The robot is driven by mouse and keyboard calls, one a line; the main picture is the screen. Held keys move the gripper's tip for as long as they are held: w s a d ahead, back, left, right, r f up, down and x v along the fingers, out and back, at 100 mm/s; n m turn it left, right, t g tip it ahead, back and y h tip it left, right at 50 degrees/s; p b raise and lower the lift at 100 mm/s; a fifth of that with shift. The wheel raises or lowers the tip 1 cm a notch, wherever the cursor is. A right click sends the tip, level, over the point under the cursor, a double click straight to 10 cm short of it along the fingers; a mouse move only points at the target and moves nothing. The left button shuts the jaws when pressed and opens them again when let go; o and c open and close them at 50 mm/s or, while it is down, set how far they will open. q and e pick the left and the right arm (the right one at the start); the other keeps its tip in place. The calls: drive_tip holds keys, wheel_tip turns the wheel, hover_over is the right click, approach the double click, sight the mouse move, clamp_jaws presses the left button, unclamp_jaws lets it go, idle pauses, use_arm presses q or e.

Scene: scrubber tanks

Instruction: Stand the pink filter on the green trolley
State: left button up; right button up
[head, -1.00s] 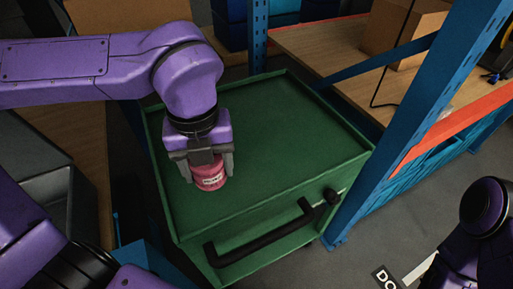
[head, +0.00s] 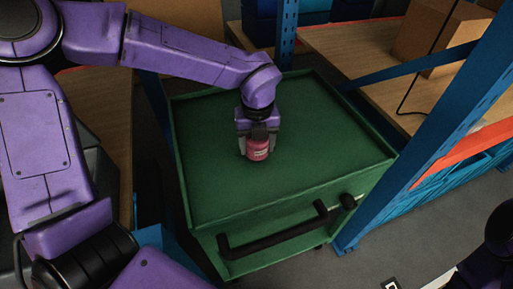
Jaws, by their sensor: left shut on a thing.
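The filter is over the middle of the green trolley (head: 310,180), a flat top with a raised rim and a black handle at the front. I cannot tell whether the filter's base touches the trolley top. Its upper part is hidden by the gripper. The fingers of my right gripper do not show; only a dark part of my right arm is at the right edge.
A blue rack post (head: 430,135) stands close along the trolley's right side. A wooden shelf (head: 375,50) with a cardboard box (head: 435,38) is behind it. Another blue post (head: 284,35) rises behind the trolley. The trolley top around the filter is clear.

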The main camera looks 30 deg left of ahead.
use_arm(q)
drive_tip(key=shift+f, duration=1.25)
drive_tip(key=shift+s, duration=0.1)
drive_tip(key=shift+f, duration=0.2)
drive_tip(key=o, duration=1)
drive_tip(key=shift+o, duration=0.2)
wheel_tip(320, 180, up, 12)
drive_tip(key=shift+r, duration=0.25)
